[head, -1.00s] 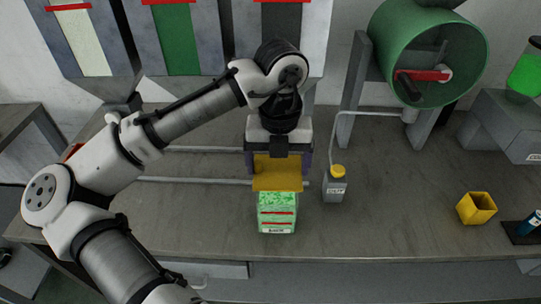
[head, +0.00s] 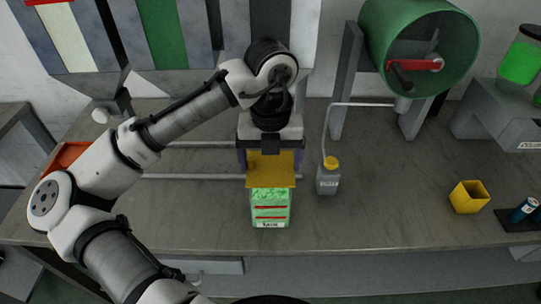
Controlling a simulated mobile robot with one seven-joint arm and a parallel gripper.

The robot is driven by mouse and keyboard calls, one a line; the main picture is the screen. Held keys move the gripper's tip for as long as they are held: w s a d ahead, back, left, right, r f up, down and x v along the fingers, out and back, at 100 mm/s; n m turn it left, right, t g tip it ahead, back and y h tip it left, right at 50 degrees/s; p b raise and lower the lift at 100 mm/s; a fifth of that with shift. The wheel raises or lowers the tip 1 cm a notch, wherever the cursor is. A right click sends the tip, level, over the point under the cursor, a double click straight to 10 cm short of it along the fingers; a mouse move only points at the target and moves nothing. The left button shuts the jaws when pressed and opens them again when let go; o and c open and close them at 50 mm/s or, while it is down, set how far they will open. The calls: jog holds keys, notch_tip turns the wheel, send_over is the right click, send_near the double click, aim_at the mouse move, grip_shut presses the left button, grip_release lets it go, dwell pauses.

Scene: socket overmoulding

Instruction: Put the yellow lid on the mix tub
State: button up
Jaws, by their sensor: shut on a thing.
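The yellow lid (head: 270,170) is a flat square held in my gripper (head: 270,152), which points down over the worktable. My gripper is shut on the lid; its fingertips are mostly hidden by the lid and the wrist. The mix tub (head: 270,210) is a clear tub with green granules, red lines and a label on its front. The lid appears above and behind the tub's rear part, with green granules showing in front of its near edge. I cannot tell whether the lid touches the tub.
A grey bottle with a yellow cap (head: 328,178) stands close to the right of the tub. A yellow open box (head: 469,197) and a dark blue can (head: 523,210) are farther right. A green drum (head: 420,50) stands behind. The table between bottle and box is clear.

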aim_at(271, 168)
jog(key=shift+f+b, duration=1.05)
jog(key=shift+f, duration=0.9)
jog(key=o, duration=0.7)
jog(key=shift+o, duration=0.2)
notch_tip(271, 168, up, 14)
jog(key=shift+f, duration=0.2)
